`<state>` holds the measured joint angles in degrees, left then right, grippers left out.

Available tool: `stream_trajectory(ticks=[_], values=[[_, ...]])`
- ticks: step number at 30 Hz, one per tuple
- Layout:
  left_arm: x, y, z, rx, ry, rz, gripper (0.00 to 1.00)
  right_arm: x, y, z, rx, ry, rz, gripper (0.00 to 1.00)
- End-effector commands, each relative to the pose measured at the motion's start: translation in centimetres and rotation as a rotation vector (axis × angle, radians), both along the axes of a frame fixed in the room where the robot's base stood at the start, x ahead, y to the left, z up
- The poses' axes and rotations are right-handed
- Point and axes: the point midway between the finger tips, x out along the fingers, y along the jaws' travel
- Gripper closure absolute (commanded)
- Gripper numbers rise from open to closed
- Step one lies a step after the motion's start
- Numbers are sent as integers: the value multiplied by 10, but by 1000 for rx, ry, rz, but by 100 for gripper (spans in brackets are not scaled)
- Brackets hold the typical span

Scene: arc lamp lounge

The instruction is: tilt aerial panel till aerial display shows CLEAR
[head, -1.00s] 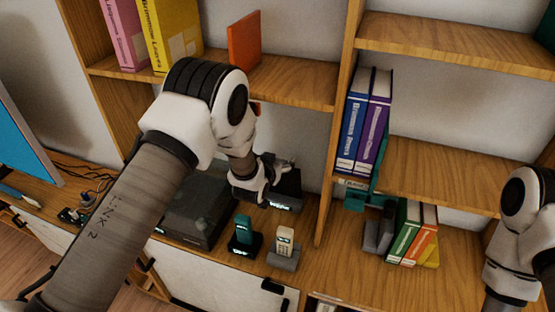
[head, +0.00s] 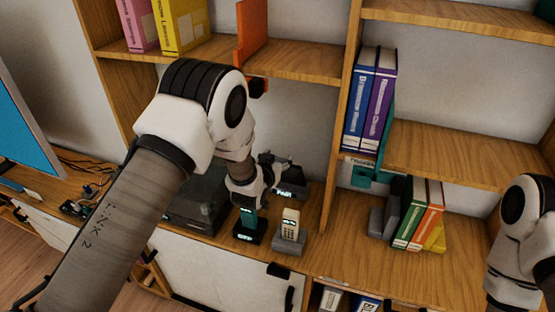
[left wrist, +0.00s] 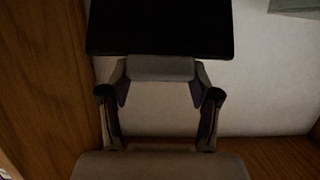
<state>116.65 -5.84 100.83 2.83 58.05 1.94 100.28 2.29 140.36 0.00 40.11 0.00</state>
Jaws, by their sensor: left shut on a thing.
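My left gripper (head: 268,176) is down at the cabinet top, beside a small black device with a lit display (head: 288,194); the display's text is too small to read. In the left wrist view the fingers (left wrist: 160,78) are shut on a grey bar (left wrist: 160,68) at the edge of a flat black panel (left wrist: 160,28), which looks like the aerial panel. In the head view my gripper hides most of that panel, so its tilt cannot be told. My right arm shows at the right edge; its gripper is out of view.
A teal handset (head: 249,222) and a cream handset (head: 290,224) stand in front of the gripper. A dark box (head: 195,205) is left of it. Above are a shelf (head: 300,62) and an orange panel (head: 252,30). An upright divider (head: 338,150) and books stand to the right.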

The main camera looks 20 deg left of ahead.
Motion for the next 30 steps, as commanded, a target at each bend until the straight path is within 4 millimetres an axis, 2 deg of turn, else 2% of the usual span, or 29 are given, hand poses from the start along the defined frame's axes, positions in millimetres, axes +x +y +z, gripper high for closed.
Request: stream_trajectory(ticks=[1, 2, 3, 4, 13, 17, 20, 27, 30], values=[[0, 0, 0, 0, -1, 0, 100, 0, 0, 0, 0, 0, 0, 100], [0, 0, 0, 0, -1, 0, 31, 0, 0, 0, 0, 0, 0, 100], [0, 0, 0, 0, -1, 0, 17, 0, 0, 0, 0, 0, 0, 100], [1, 0, 0, 0, -1, 0, 12, 0, 0, 0, 0, 0, 0, 100], [0, 0, 1, 0, -2, 0, 12, 0, 0, 0, 0, 1, 0, 100], [-9, 0, 4, 0, -1, 0, 12, 0, 0, 0, 0, 1, 0, 100], [-28, 1, 9, 1, 0, 0, 12, 0, 0, 0, 0, 1, 0, 100], [-87, 3, 25, 1, 2, 0, 12, 0, 0, 0, 0, 1, 0, 100], [-104, 3, 29, 2, 1, -2, 12, 0, 0, 0, 0, 1, 0, 100]])
